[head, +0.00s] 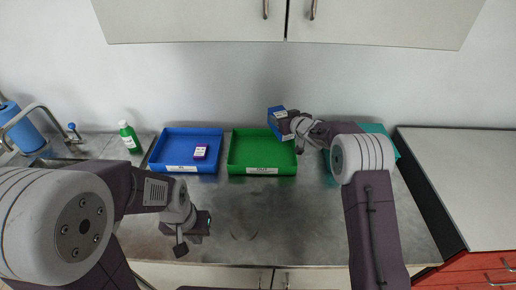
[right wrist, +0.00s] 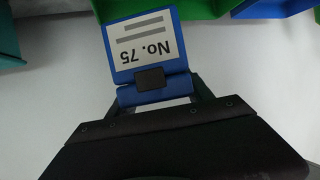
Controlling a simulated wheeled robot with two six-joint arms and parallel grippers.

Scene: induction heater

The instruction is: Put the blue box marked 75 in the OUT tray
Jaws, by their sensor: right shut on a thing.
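The blue box (head: 276,113) is held at the far right corner of the green tray (head: 235,150). In the right wrist view the box (right wrist: 124,48) shows a white label reading "No. 75", upside down. My right gripper (head: 287,121) is shut on the box; a dark fingertip (right wrist: 150,79) lies across it. The green tray has a white front label, too small to read surely. The box appears above the tray's rim; I cannot tell if it touches. My left gripper (head: 190,236) hangs low over the counter's front left, its jaw opening unclear.
A green bottle (head: 129,137) and a sink tap (head: 35,112) stand further left. A teal container (head: 374,129) is behind my right arm. The middle counter is clear.

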